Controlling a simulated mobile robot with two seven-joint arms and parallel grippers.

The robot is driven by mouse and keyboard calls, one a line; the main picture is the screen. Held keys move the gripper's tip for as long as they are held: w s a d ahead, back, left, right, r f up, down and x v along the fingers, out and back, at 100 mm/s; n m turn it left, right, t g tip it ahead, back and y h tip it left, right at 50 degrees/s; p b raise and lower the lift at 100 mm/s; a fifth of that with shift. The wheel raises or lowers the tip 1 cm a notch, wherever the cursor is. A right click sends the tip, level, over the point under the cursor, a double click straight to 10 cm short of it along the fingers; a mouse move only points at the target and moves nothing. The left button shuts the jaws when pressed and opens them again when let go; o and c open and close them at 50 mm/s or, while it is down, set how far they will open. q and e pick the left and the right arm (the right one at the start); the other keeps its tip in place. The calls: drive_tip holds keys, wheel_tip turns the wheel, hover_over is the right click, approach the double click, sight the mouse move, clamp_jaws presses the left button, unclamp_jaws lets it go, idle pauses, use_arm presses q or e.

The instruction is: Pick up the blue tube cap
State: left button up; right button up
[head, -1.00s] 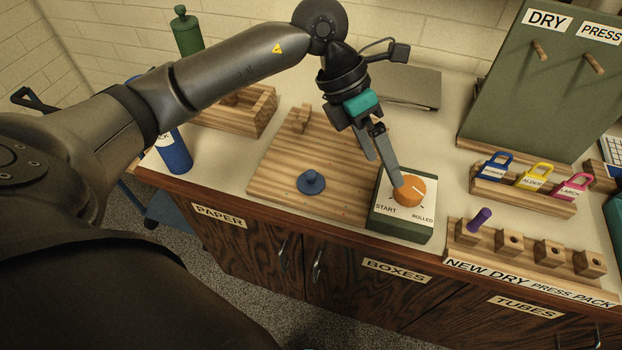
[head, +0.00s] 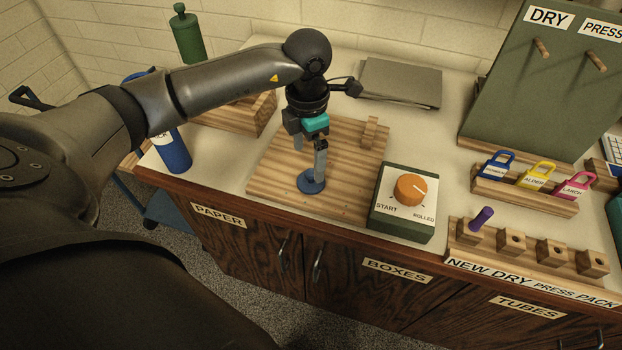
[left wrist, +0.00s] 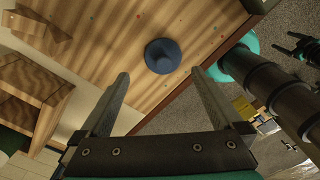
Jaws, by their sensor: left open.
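The blue tube cap (head: 309,184) is a round disc with a knob on top. It sits on the striped wooden board (head: 268,178), near the board's front edge. In the left wrist view the cap (left wrist: 163,56) lies just beyond the fingertips, roughly centred between them. My left gripper (head: 310,166) points down over the cap, its fingers apart and empty. In the head view one finger covers part of the cap. Whether a finger touches it I cannot tell.
A green box with an orange knob (head: 410,189) stands right of the board. A wooden upright (head: 370,131) rises from the board's back right. A rack with a purple peg (head: 481,218) is at right.

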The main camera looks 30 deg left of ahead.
sight(311, 171)
use_arm(q)
drive_tip(key=shift+d+f, duration=0.2)
drive_tip(key=shift+f, duration=1.2)
drive_tip(key=shift+d+f, duration=0.15)
drive_tip(key=shift+f, duration=1.2)
drive_tip(key=shift+c, duration=0.2)
drive_tip(key=c, duration=1.2)
